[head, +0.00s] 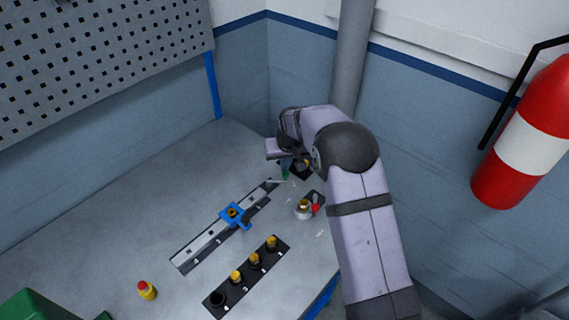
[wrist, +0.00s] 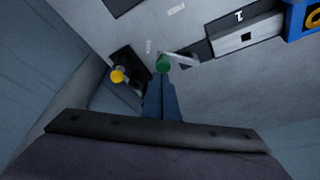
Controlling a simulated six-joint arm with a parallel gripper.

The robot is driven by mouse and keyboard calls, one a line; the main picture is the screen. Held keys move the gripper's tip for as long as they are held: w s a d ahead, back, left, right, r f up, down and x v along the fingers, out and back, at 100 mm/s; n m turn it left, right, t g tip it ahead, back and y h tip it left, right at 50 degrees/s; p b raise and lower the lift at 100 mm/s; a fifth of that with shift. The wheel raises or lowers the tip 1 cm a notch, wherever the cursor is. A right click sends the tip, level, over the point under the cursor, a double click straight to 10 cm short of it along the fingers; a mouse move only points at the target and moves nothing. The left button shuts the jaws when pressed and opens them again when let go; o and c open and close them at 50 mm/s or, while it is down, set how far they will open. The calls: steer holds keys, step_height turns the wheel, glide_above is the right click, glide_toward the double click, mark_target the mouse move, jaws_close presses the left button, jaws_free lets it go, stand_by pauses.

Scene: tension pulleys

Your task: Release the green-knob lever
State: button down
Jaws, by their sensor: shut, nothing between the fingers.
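The lever's green knob (wrist: 162,64) shows in the wrist view just beyond my fingertips, with its pale metal arm (wrist: 183,58) reaching to the right. In the head view the green knob (head: 285,173) is small and partly hidden below my gripper (head: 286,162). In the wrist view my gripper (wrist: 161,80) is shut, its blue fingers together with nothing held. The fingertips are right beside or against the knob; I cannot tell whether they touch.
A yellow knob (wrist: 117,75) on a dark plate is left of my fingers.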

steer(key=m+b, duration=0.1)
steer(key=s+m+h+b, duration=0.1)
steer(key=m+b, duration=0.1)
steer(key=s+m+b, duration=0.1)
steer(key=shift+s+f+m+h, duration=0.2)
steer(key=shift+f+m+h, duration=0.1)
steer(key=shift+h, duration=0.1)
steer(key=m+b, duration=0.1)
steer(key=s+m+b, duration=0.1)
steer(key=m, duration=0.1)
steer(key=shift+s+a+r+g+h+b, duration=0.1)
steer(key=shift+s+a+g+h+b, duration=0.1)
steer(key=shift+g+h+b, duration=0.15)
steer(key=shift+s+a+r+b, duration=0.1)
steer(key=shift+s+b, duration=0.2)
steer(key=shift+b, duration=0.15)
steer(key=shift+s, duration=0.1)
steer(key=shift+r, duration=0.1)
steer(key=w+d+p, duration=0.1)
steer(key=w+d+r+p, duration=0.1)
steer(key=w, duration=0.1)
steer(key=shift+w+d+p, duration=0.15)
steer(key=shift+p, duration=0.25)
steer(key=b+v, duration=0.3)
steer(key=v, duration=0.6)
steer(key=shift+a+r, duration=0.25)
steer(key=shift+a, duration=0.05)
